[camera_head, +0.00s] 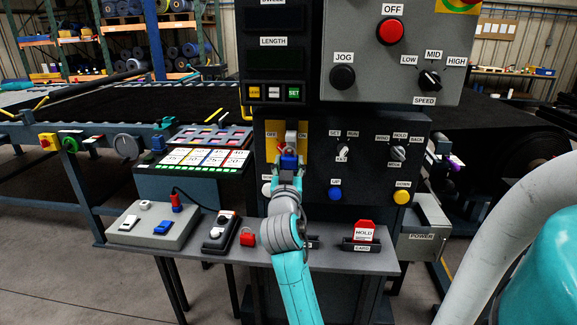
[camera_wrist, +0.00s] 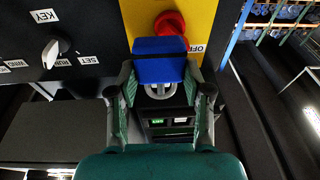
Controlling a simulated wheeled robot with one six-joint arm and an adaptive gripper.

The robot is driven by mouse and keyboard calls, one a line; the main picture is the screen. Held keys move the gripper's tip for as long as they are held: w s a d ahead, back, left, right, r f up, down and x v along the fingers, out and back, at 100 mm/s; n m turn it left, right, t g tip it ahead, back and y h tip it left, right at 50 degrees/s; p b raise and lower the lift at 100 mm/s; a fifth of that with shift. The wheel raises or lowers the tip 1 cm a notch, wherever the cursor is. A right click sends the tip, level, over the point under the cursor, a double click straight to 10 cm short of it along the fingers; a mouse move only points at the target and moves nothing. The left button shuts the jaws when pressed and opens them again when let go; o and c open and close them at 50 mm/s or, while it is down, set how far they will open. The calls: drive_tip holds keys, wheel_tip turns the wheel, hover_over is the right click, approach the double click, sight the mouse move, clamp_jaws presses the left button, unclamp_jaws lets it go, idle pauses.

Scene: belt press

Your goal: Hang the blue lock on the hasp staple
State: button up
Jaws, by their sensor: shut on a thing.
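The blue lock (camera_head: 289,161) is in my gripper (camera_head: 287,176), in front of the yellow OFF/ON plate (camera_head: 272,131). In the wrist view the blue body (camera_wrist: 158,68) sits between the two fingers of my gripper (camera_wrist: 161,92), and both fingers press on its sides. A grey metal loop (camera_wrist: 160,91) shows beside the lock body. A grey piece (camera_head: 290,138) stands on the plate just above the lock in the head view. I cannot tell whether the shackle is around the staple. A red handle (camera_wrist: 170,23) is close to the lock.
Knobs and buttons, such as the blue button (camera_head: 335,194), stick out of the panel to the right of my gripper.

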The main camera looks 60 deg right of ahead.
drive_tip(key=shift+w+d, duration=0.3)
drive_tip(key=shift+d, duration=0.35)
drive_tip(key=shift+d+f, duration=0.15)
idle(0.6)
drive_tip(key=shift+w+d+f, duration=0.15)
drive_tip(key=shift+d+f, duration=0.05)
drive_tip(key=shift+d, duration=0.05)
drive_tip(key=shift+d+f, duration=0.2)
drive_tip(key=shift+f, duration=0.05)
idle(0.9)
drive_tip(key=o, duration=1.3)
drive_tip(key=shift+a, duration=0.1)
drive_tip(key=v, duration=0.7)
drive_tip(key=shift+a+r, duration=0.2)
drive_tip(key=shift+a, duration=0.25)
idle(0.5)
